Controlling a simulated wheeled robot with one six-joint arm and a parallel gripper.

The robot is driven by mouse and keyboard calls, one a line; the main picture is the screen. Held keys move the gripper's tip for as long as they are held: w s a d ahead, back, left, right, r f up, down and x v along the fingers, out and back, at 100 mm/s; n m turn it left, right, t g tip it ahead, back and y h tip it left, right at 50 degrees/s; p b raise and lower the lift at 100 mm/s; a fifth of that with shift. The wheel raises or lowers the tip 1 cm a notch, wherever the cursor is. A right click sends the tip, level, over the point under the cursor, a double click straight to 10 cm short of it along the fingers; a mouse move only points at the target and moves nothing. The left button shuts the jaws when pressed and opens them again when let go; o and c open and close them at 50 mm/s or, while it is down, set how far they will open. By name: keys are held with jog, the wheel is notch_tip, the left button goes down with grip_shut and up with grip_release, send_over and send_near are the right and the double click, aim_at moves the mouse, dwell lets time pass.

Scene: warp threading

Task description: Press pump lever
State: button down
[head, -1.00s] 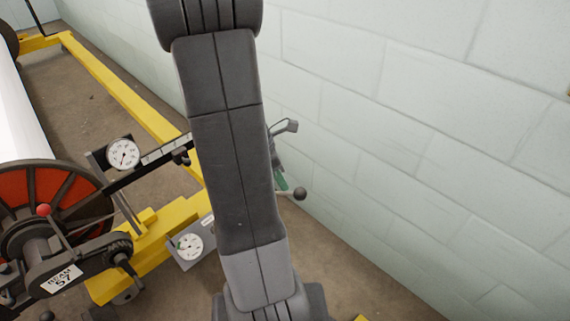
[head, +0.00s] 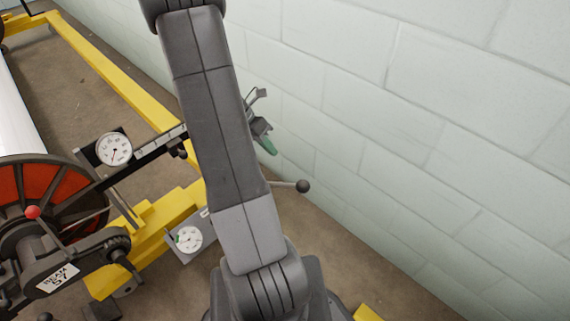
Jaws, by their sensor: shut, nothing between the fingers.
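The pump lever is a thin rod ending in a dark ball knob (head: 303,186), right of my arm in the head view. The rod's other end is hidden behind my arm. My gripper (head: 268,146) is partly hidden by my arm; its green fingertips show above and left of the knob. The fingers look closed together with nothing between them. In the picture a gap shows between the fingertips and the knob; the distance in depth is hard to tell.
A beam wheel (head: 45,205) with red panels, an upper dial gauge (head: 114,149) and a lower gauge (head: 188,238) stand at left, by a yellow frame (head: 110,85). A pale block wall (head: 430,130) fills the right. Bare floor shows along its foot.

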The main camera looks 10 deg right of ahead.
aim_at(300, 182)
jog(key=b+x, duration=0.4)
jog(key=x, duration=0.9)
jog(key=shift+d+f, duration=0.15)
jog(key=shift+d, duration=0.05)
jog(key=shift+b, duration=0.3)
